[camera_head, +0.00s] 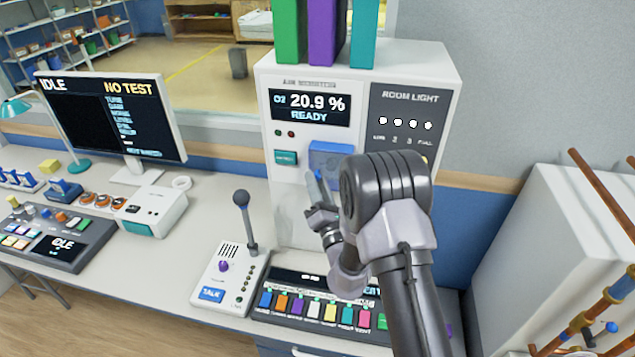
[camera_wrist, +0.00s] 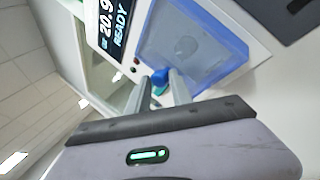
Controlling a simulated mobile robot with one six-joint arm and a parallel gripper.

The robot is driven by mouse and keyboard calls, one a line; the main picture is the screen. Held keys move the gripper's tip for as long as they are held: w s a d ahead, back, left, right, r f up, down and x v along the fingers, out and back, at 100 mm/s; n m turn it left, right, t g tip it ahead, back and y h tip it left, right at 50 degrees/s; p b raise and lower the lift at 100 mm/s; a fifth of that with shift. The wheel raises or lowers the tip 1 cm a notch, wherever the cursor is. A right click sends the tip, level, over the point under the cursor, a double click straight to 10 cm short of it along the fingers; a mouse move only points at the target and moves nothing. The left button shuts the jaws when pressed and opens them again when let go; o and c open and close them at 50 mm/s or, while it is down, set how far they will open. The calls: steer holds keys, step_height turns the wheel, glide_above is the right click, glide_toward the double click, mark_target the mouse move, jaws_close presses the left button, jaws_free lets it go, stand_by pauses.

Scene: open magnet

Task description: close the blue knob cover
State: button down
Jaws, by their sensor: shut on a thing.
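The blue knob cover (camera_head: 331,152) is on the front of the white oxygen monitor box, below the display reading 20.9 %. In the wrist view the cover (camera_wrist: 195,40) is a see-through blue panel with a round knob shape faintly visible through it. My gripper (camera_head: 318,187) is at the cover's lower left in the head view. In the wrist view its fingers (camera_wrist: 166,82) are shut on a small blue tab (camera_wrist: 159,80) at the cover's edge. I cannot tell whether the cover is fully flush with the box. My wrist hides part of its lower right in the head view.
A room light panel (camera_head: 400,115) is right of the cover. Colored binders (camera_head: 322,30) stand on the box. A microphone (camera_head: 242,205) on a talk unit and a row of colored keys (camera_head: 313,312) are below. A monitor (camera_head: 110,115) stands left.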

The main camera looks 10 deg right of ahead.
steer(key=shift+w+a+r, duration=0.15)
steer(key=shift+a+r, duration=0.25)
steer(key=shift+r, duration=0.1)
steer(key=c, duration=1.3)
jaws_free()
steer(key=shift+a, duration=0.1)
steer(key=shift+o, duration=0.5)
steer(key=shift+s+a+r, duration=0.1)
steer(key=shift+s+a, duration=0.1)
steer(key=shift+s, duration=0.05)
steer(key=shift+w+d, duration=0.1)
steer(key=shift+d, duration=0.1)
